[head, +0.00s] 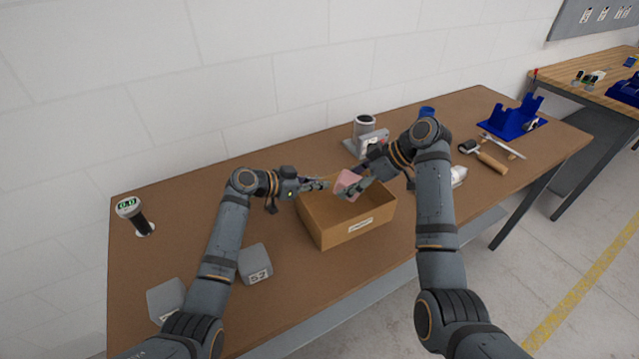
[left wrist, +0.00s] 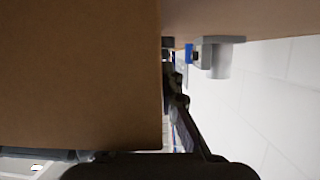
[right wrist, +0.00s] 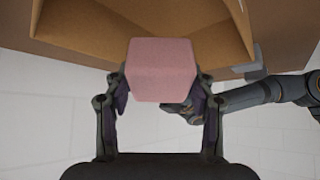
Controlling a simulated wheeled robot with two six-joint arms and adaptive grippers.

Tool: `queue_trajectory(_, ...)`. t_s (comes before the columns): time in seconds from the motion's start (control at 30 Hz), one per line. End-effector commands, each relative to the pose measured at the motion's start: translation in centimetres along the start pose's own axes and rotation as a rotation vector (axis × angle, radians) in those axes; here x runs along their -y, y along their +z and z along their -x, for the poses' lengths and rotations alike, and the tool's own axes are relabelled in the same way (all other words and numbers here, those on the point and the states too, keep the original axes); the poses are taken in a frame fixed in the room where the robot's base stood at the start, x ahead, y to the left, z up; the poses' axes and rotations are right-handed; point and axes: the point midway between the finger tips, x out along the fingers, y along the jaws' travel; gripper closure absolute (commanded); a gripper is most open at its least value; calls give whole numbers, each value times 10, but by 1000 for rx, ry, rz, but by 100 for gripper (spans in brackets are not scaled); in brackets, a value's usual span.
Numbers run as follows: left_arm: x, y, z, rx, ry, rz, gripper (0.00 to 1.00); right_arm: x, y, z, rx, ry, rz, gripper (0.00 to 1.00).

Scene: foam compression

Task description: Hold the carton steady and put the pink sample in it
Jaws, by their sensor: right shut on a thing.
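The open brown carton (head: 335,232) stands on the table. The pink sample (head: 347,183) is a block held above the carton's opening, and it shows between the fingers in the right wrist view (right wrist: 161,70). My right gripper (head: 356,184) is shut on it. My left gripper (head: 322,184) is at the carton's back left rim. In the left wrist view the carton's wall (left wrist: 80,75) fills the left side and hides one finger, with the other finger just beside its edge. I cannot tell whether the left fingers grip the wall.
Two grey blocks (head: 255,264) (head: 166,300) lie at the table's left front. A grey machine (head: 366,137) is behind the carton. A roller (head: 484,156) and blue stand (head: 510,118) are at right.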

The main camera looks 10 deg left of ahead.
Motion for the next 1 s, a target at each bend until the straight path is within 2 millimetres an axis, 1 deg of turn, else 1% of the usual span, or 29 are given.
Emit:
queue_trajectory(0.6, 0, 0, 0, 0, 0, 0, 100, 0, 28, -31, 0, 0, -1, 61)
queue_trajectory(0.93, 0, 0, 0, 0, 0, 0, 100, 0, 30, -33, 0, 1, 0, 61)
queue_trajectory(0.97, 0, 0, 0, 0, 0, 0, 100, 0, 30, -33, 0, 1, 0, 40)
queue_trajectory(1.0, 0, 0, 0, 0, 0, 0, 100, 0, 30, -33, 0, 1, 0, 35)
